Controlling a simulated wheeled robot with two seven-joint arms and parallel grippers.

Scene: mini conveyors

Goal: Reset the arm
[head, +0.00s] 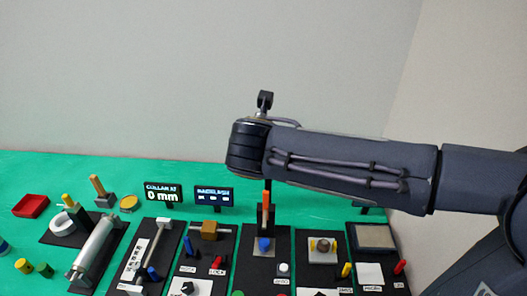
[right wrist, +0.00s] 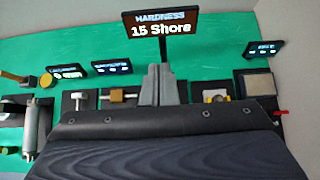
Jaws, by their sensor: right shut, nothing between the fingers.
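My right gripper (right wrist: 159,70) shows in the right wrist view as two grey fingers pressed together, with nothing between them. In the head view my right arm comes in from the right, nearly level and raised above the table. Its wrist end is near the middle of the picture, and I cannot make out the fingers there. My left arm and gripper are in neither view.
The green table (head: 160,170) holds several black station boards. A display reading 0 mm (head: 164,193) stands at the back, with a red tray (head: 31,206) at far left. A hardness display (right wrist: 161,25) reads 15 Shore. The air around my arm looks clear.

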